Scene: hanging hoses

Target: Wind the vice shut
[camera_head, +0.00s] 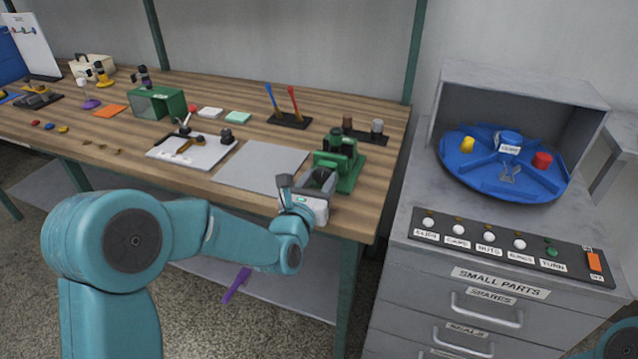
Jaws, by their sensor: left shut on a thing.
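The green vice (346,165) stands at the front right corner of the wooden workbench. My left gripper (308,186) is at the vice's front left side, over the bench's front edge. It is shut on the vice handle, which is mostly hidden behind the fingers and the white gripper body. I cannot tell how wide the vice jaws stand. My right gripper is out of view.
The bench (385,160) holds a grey mat (258,165), a white board with tools (190,150), a green box (157,102) and a screwdriver stand (289,121). A grey cabinet (480,255) with a blue turntable (505,165) stands close on the right. A purple object (237,284) lies below.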

